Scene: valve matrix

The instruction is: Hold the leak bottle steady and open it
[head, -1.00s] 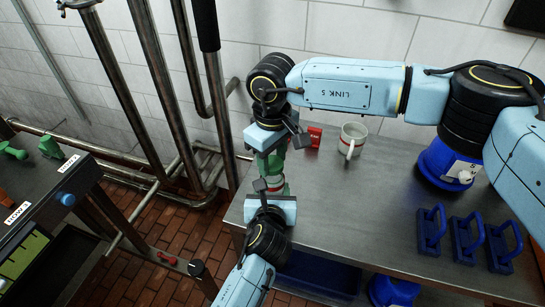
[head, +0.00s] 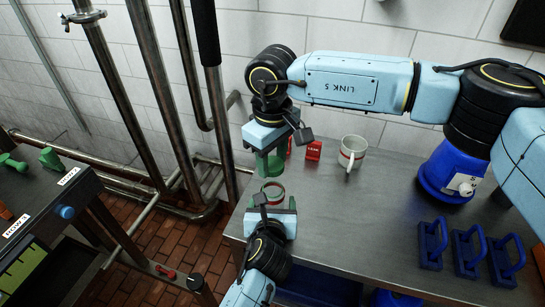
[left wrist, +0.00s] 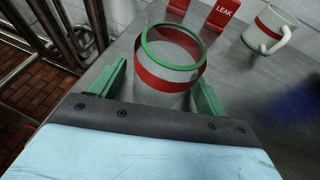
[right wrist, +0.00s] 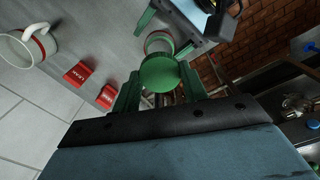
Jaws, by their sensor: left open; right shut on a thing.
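The leak bottle (head: 273,192) stands upright near the table's left end, clear with a red band and a green rim. Its top is open in the left wrist view (left wrist: 170,60). My left gripper (head: 275,206) is open, with its green fingers on either side of the bottle body. My right gripper (head: 270,166) is shut on the green cap (right wrist: 162,73) and holds it above the bottle, apart from the rim. The right fingers partly hide the cap in the head view.
A red LEAK block (head: 314,150) stands behind the bottle, with another red block (right wrist: 78,75) beside it. A white mug (head: 353,152) with a red band is to their right. Blue handled racks (head: 468,250) and a blue container (head: 450,172) are farther right. The middle table is clear.

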